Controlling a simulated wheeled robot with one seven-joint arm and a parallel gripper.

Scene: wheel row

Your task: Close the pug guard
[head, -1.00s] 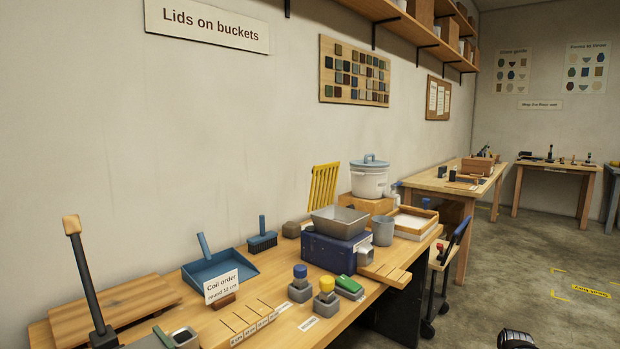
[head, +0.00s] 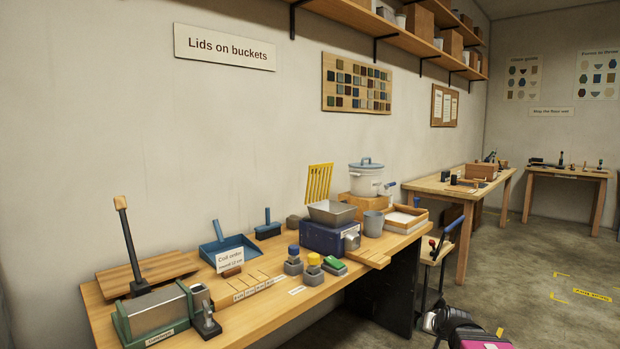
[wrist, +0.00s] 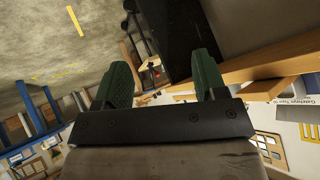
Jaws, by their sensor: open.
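The pug mill (head: 322,239), a dark blue box with a grey nozzle, stands on the long wooden bench in the head view. A grey metal hopper (head: 333,212) sits on its top. A yellow slatted panel (head: 319,183), which looks like the guard, stands nearly upright behind the hopper, raised clear of its mouth. Its hinge is hidden. My gripper (wrist: 163,78) is open and empty in the wrist view, its two green fingers wide apart. It is off the bench, touching nothing that I can see. The wrist view does not clearly show the pug mill.
A grey cup (head: 373,224), a lidded white pot (head: 366,178) and a wooden-framed tray (head: 406,219) stand near the mill. Blue- and yellow-topped pieces (head: 293,261) and a green block (head: 335,264) stand before it. A trolley (head: 437,255) stands by the bench's right end.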

